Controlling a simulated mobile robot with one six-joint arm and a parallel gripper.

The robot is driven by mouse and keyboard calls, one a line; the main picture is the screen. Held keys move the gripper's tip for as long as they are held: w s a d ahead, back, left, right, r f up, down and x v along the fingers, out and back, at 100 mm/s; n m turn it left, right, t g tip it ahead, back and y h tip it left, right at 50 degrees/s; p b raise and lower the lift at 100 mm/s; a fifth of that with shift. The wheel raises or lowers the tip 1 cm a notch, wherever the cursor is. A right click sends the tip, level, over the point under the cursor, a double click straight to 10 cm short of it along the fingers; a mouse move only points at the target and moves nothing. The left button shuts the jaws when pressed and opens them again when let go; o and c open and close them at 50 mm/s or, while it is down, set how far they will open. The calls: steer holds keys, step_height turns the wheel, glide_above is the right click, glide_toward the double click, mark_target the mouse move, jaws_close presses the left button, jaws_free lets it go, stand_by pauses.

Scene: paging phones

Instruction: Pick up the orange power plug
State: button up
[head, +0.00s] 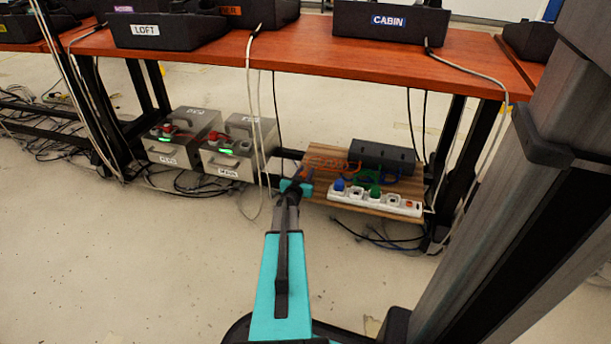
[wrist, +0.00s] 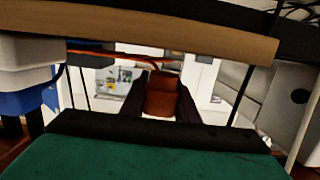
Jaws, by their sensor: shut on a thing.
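The orange power plug (wrist: 162,95) is between the two dark fingers of my gripper (wrist: 160,108) in the wrist view, and the fingers are shut on it. An orange cord runs from the plug to the left. In the head view my gripper (head: 294,186) is at the left end of the white power strip (head: 391,205), and the plug itself cannot be made out there. Orange cord (head: 325,162) lies on the wooden board behind the strip. A blue plug (head: 339,185) and a green plug (head: 375,191) sit in the strip.
The wooden shelf board (head: 414,186) carries a black box (head: 383,157). Two grey boxes (head: 240,146) with green lights stand to the left. Above is a red-brown table (head: 300,44) with labelled black phones. Thin cables hang from its edge close to my arm. Open floor lies in front.

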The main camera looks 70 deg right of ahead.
step_height(320, 180, up, 16)
steer(key=p, duration=0.7)
steer(key=shift+f, duration=0.2)
steer(key=shift+r+p, duration=0.1)
steer(key=shift+p, duration=0.45)
steer(key=s+b, duration=0.5)
steer(key=s, duration=0.7)
stand_by(0.5)
steer(key=shift+s, duration=0.1)
steer(key=s+m+g+p, duration=0.1)
steer(key=s+g, duration=0.1)
steer(key=s, duration=0.8)
steer(key=shift+s+p, duration=0.2)
steer(key=shift+p, duration=0.1)
